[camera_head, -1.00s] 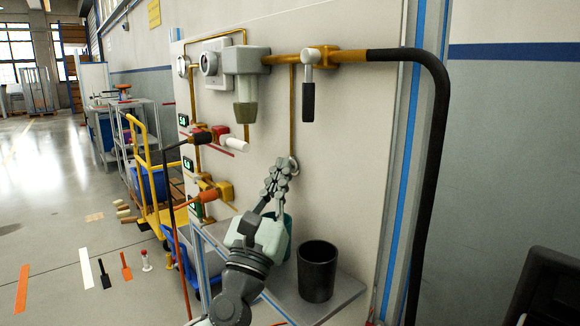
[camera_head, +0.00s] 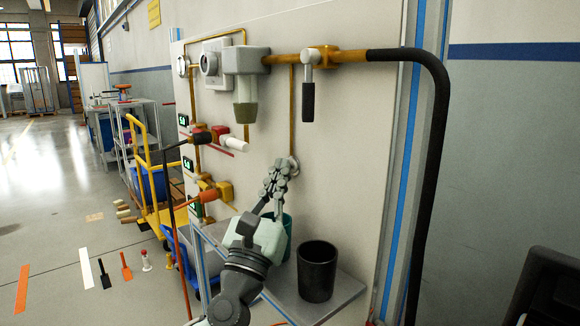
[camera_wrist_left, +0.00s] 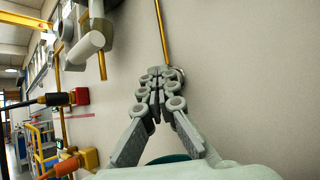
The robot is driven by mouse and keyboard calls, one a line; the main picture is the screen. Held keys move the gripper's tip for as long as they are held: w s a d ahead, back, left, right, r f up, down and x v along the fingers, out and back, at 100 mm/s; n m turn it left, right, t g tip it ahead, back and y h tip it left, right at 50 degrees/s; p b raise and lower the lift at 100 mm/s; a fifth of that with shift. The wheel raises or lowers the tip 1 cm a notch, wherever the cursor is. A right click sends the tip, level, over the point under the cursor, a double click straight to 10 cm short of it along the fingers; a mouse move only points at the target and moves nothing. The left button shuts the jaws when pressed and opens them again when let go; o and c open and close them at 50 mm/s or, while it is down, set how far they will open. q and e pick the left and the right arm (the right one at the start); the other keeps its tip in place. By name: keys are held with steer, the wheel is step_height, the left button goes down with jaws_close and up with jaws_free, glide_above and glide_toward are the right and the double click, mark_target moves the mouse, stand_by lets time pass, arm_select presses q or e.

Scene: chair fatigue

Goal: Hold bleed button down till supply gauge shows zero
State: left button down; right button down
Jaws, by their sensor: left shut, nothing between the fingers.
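My left gripper (camera_head: 279,176) is shut and empty, its fingertips up against the pale panel. They meet a small round fitting (camera_head: 294,164) at the lower end of a brass pipe, which I take for the bleed button. In the left wrist view the shut fingertips (camera_wrist_left: 162,78) cover most of this fitting (camera_wrist_left: 180,74), so I cannot tell whether it is pressed in. A round gauge (camera_head: 183,66) sits at the panel's upper left, with a larger round dial (camera_head: 209,63) beside it. Their readings are too small to tell. My right gripper is not in view.
A grey filter unit (camera_head: 246,62) and a black-handled lever valve (camera_head: 308,90) hang above my gripper. A black cup (camera_head: 317,270) stands on the shelf (camera_head: 345,290) close to the right of my arm. A black hose (camera_head: 437,150) runs down the right side.

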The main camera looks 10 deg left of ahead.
arm_select(q)
steer(key=shift+s+a, duration=0.4)
steer(key=shift+s, duration=0.15)
steer(key=s+a, duration=0.1)
steer(key=s, duration=0.1)
steer(key=s+a, duration=0.2)
stand_by(0.4)
